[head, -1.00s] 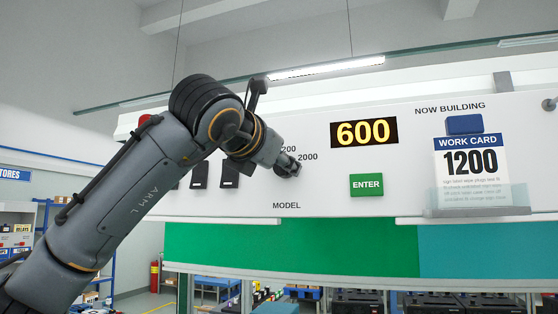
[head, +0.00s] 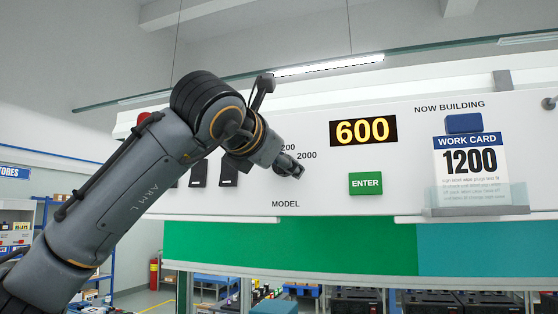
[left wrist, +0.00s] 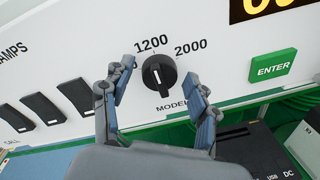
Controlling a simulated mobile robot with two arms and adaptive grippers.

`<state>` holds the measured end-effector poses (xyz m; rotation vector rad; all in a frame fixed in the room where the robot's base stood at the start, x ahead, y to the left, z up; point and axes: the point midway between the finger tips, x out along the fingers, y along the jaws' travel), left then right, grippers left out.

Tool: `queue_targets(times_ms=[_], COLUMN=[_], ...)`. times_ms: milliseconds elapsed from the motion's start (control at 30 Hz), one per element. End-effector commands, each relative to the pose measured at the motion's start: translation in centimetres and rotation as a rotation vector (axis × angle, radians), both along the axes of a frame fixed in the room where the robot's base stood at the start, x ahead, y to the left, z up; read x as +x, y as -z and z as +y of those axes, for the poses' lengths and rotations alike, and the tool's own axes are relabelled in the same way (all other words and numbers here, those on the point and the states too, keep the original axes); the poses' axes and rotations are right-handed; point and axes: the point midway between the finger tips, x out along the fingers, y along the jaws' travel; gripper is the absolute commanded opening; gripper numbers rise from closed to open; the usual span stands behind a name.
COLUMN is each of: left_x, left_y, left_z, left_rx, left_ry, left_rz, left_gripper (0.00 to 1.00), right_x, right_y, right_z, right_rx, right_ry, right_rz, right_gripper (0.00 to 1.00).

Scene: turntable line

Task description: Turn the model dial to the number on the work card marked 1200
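The black model dial (left wrist: 159,75) is on the white panel, with 1200 above it and 2000 at its upper right in the left wrist view. A third label to the left is mostly hidden by a finger. A pale line shows on the dial's face. My left gripper (left wrist: 162,73) is open, one finger on each side of the dial; I see no clear contact. In the head view my left gripper (head: 291,167) covers the dial. The work card (head: 470,160) reads 1200. The display (head: 363,132) reads 600. My right gripper is not in view.
A green ENTER button (head: 365,183) sits right of the dial. Black rocker switches (left wrist: 42,108) are on the panel to the left. A clear card holder (head: 478,208) juts out below the card. A green band (head: 340,248) runs below the panel.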

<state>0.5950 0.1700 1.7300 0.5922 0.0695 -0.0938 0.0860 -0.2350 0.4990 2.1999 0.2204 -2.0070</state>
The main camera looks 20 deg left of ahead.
Motion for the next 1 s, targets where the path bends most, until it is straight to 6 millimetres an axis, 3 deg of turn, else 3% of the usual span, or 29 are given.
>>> queue_targets(times_ms=[367, 800, 1000], left_x=[-0.6, -9.0, -11.4], left_y=[-0.1, -0.9, -1.0], left_z=[0.0, 0.7, 0.8], left_rx=[0.000, 0.001, 0.000], left_ry=[0.001, 0.000, 0.000], left_rz=[-0.001, -0.002, 0.000], left_gripper=[0.62, 0.62, 0.62], right_x=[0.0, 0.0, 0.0], right_y=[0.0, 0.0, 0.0], right_z=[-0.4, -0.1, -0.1], right_rx=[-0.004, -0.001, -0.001], right_ry=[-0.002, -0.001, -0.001], right_rz=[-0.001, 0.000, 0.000], right_gripper=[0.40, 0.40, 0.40])
